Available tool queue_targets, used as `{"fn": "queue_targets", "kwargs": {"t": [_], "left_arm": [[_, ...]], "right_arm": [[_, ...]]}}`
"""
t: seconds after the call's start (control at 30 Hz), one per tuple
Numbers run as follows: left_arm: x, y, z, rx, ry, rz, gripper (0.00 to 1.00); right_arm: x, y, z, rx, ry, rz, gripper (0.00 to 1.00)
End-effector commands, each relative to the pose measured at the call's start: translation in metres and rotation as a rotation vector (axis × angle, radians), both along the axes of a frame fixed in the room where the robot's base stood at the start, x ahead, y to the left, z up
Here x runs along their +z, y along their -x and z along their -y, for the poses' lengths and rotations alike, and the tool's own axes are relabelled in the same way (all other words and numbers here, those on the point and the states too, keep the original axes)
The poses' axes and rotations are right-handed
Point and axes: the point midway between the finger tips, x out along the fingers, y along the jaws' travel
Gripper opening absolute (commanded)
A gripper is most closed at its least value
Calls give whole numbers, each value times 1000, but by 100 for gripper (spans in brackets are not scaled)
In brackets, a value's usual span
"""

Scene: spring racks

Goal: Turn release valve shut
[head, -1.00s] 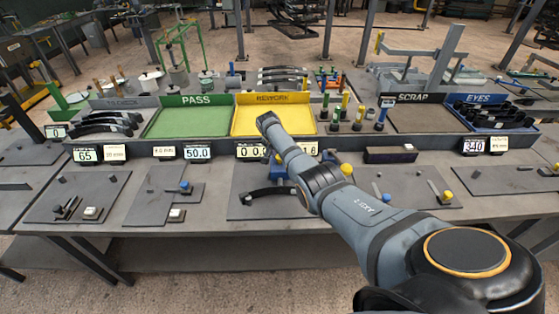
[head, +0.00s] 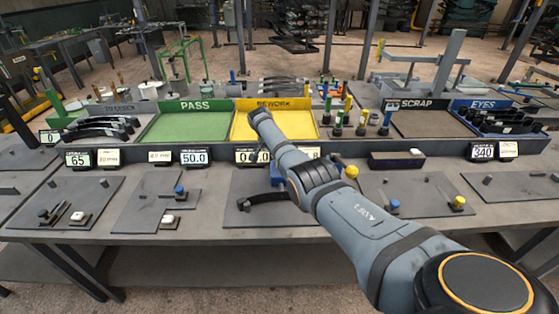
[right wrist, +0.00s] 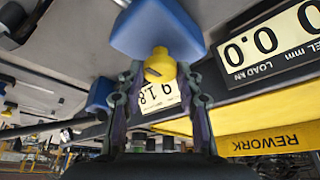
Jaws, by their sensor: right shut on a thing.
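In the right wrist view a yellow knob (right wrist: 158,66) with a notch sits at the end of a blue block (right wrist: 157,28); it looks like the release valve. The two fingers of my right gripper (right wrist: 160,88) are on either side of the knob, shut on it. In the head view the blue block (head: 275,174) shows only in part beside my right arm, which hides my right gripper and the held knob. My left gripper is in neither view.
A black curved spring (head: 268,200) lies on the bench plate before the block. Digital displays stand along the tray fronts, one reading 0.0 (right wrist: 262,42) in the wrist view. Behind are a green PASS tray (head: 190,128) and a yellow REWORK tray (head: 300,129). The front bench edge is clear.

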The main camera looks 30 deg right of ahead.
Motion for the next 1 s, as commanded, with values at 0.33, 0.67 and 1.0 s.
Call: {"fn": "queue_targets", "kwargs": {"t": [0.33, 0.67, 1.0], "left_arm": [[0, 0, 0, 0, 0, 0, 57], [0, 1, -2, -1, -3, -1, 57], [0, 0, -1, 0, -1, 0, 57]], "right_arm": [[-1, 0, -1, 0, -2, -1, 57], [2, 0, -1, 1, -1, -1, 57], [59, 4, -25, 3, -1, 4, 57]]}}
